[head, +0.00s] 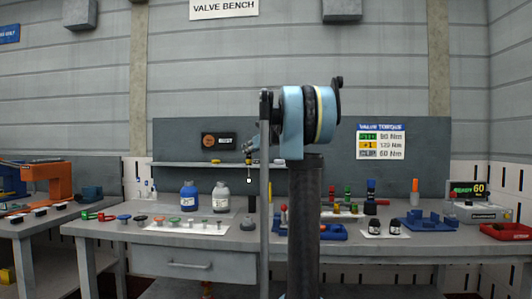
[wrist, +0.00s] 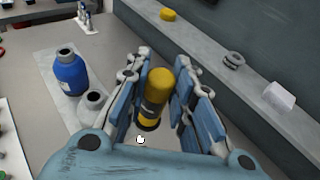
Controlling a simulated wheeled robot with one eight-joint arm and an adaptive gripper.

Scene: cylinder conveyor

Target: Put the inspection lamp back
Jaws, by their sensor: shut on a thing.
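The inspection lamp, a yellow cylinder with a dark band and dark lower end (wrist: 157,98), is between the fingers of my gripper (wrist: 160,95) in the wrist view. The fingers are shut on its sides. In the head view my gripper (head: 250,150) is small, in front of the back panel near the shelf, partly beside my own arm. The lamp hangs below it above the bench, too small there to show detail. I cannot tell which spot is the lamp's own place.
A narrow shelf (head: 185,164) runs along the back panel. It bears a yellow puck (wrist: 167,14), grey rings (wrist: 233,60) and a white block (wrist: 278,96). A blue bottle (wrist: 70,72) and a grey-white bottle (wrist: 92,106) stand on the bench (head: 160,236). Several small parts lie in front.

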